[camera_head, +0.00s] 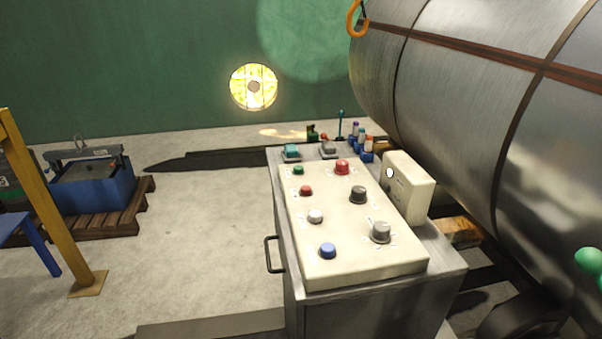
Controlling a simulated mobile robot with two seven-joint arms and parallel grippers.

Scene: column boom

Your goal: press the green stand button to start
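A cream control panel (334,222) lies sloped on top of a grey metal stand (365,309). A small green button (298,170) is at the panel's far left corner. Below it in the left column are a red button (306,190), a white button (315,216) and a blue button (327,250). A larger red button (342,167) and two dark or grey knobs (381,232) form the right column. Neither of my grippers shows in the head view, and nothing touches the green button.
A huge metal cylinder (460,90) fills the right side, close to the stand. A cream box (408,187) stands beside the panel. A yellow post (45,200) and a blue container (92,188) on a pallet are at left. Open concrete floor lies between.

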